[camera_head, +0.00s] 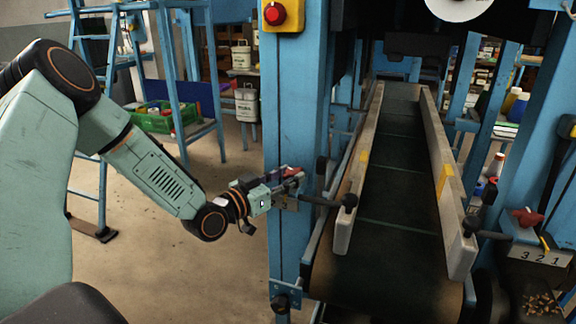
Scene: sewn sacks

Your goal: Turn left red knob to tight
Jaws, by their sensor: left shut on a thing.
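My left gripper (284,183) reaches in from the left at the blue post beside the conveyor. It is shut on the left red knob (293,171), of which only a little red shows between and above the fingers. A dark rod with a black end (349,201) runs from there toward the conveyor's left side rail. The knob's exact turn position cannot be told. My right gripper is not in view.
The conveyor (395,190) runs away between two pale side rails. A second red knob (527,217) sits on the right, above a plate marked 3 2 1 (541,257). A red button on a yellow box (275,14) is high on the blue post (297,110). Floor at left is mostly open.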

